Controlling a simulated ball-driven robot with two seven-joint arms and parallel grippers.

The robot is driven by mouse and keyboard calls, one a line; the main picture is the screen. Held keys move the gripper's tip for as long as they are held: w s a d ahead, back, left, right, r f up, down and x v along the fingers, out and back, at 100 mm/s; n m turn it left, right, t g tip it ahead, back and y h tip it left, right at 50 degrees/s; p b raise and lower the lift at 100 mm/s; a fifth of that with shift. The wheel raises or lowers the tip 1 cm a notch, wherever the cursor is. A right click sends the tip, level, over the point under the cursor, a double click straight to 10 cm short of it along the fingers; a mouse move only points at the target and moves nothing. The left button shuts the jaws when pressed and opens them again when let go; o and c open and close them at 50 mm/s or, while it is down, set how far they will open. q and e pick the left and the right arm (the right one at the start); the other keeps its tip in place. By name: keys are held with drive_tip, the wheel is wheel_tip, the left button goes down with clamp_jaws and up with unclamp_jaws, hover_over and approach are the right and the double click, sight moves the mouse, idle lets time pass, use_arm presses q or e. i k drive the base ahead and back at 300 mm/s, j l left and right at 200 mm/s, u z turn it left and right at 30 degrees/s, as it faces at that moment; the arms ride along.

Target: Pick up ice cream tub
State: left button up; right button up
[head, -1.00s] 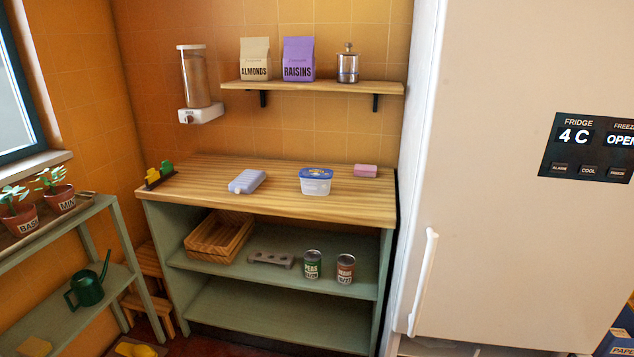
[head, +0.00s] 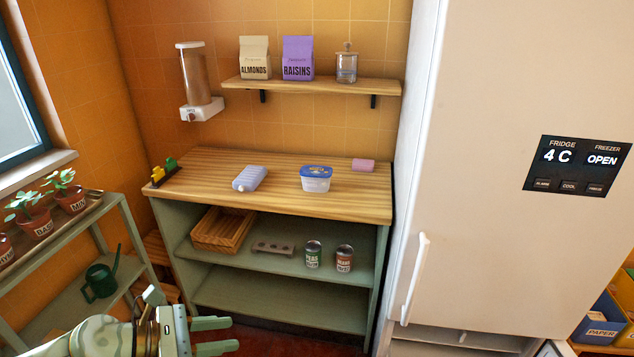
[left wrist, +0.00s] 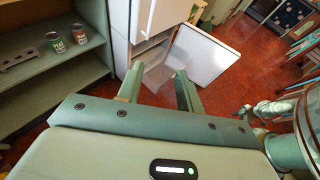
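My left gripper (head: 222,336) is low at the bottom of the head view, in front of the shelf unit and well below and apart from the tub. Its two fingers are spread with nothing between them. The left wrist view also shows the fingers (left wrist: 158,88) apart over the red floor. The tub does not show in the left wrist view.
A pale blue ice pack-like item (head: 250,178) and a pink block (head: 363,165) flank the tub. A shelf (head: 312,87) hangs above the counter. A plant rack (head: 130,220) stands to the left.

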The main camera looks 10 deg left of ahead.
sight(314, 178)
drive_tip(key=i+j+z, duration=0.25)
drive_tip(key=i+j, duration=0.25)
drive_tip(key=i+j+z, duration=0.15)
drive_tip(key=j, duration=0.25)
drive_tip(key=i+j+z, duration=0.15)
drive_tip(key=i+j, duration=0.15)
drive_tip(key=i+j+z, duration=0.15)
drive_tip(key=j, duration=0.3)
drive_tip(key=i+j+z, duration=0.1)
drive_tip(key=i+j, duration=0.15)
drive_tip(key=i+j+z, duration=0.15)
drive_tip(key=j, duration=0.4)
drive_tip(key=i+j+z, duration=0.15)
drive_tip(key=j, duration=0.25)
